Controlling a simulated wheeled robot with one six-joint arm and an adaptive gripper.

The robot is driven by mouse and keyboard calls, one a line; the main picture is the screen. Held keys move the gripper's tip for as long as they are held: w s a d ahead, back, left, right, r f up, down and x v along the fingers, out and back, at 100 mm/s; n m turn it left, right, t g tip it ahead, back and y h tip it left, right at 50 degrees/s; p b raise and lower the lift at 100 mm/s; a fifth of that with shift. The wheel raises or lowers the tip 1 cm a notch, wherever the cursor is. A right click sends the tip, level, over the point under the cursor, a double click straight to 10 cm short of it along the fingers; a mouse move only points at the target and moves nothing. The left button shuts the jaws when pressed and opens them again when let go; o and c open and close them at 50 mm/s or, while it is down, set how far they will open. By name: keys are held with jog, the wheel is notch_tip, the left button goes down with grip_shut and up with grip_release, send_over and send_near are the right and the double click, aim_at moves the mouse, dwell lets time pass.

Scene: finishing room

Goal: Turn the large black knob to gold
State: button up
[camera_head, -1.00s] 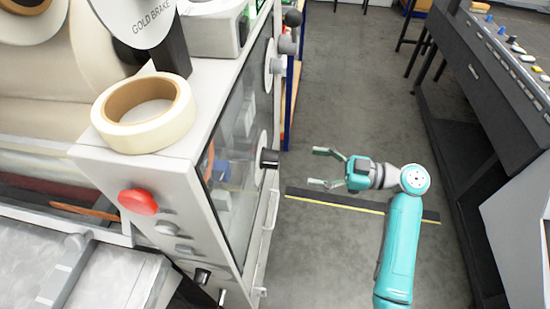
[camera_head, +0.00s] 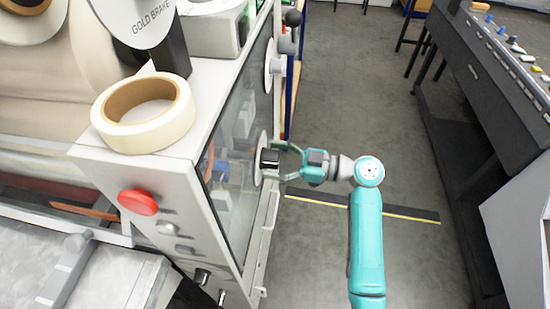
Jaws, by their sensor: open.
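The large black knob (camera_head: 269,158) sticks out from a pale round dial (camera_head: 258,160) on the side panel of the grey machine. My gripper (camera_head: 283,160) is open, with one finger above the knob and the other below it. The fingertips are at the knob, around or just in front of it. I cannot tell whether they touch it. The "GOLD BRAKE" sign (camera_head: 150,20) stands on top of the machine. The dial's markings are too small and too edge-on to read.
A roll of tape (camera_head: 145,115) lies on the machine's top. A red button (camera_head: 138,202) is on its front face. A dark console (camera_head: 490,80) stands at right, with open floor between.

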jog(key=c, duration=1.2)
jog(key=shift+m, duration=0.4)
jog(key=m, duration=0.4)
jog(key=shift+w+m, duration=0.1)
jog(key=shift+m, duration=0.3)
jog(key=m, duration=0.5)
jog(key=shift+w+m, duration=0.1)
jog(key=shift+m, duration=0.3)
jog(key=o, duration=1.2)
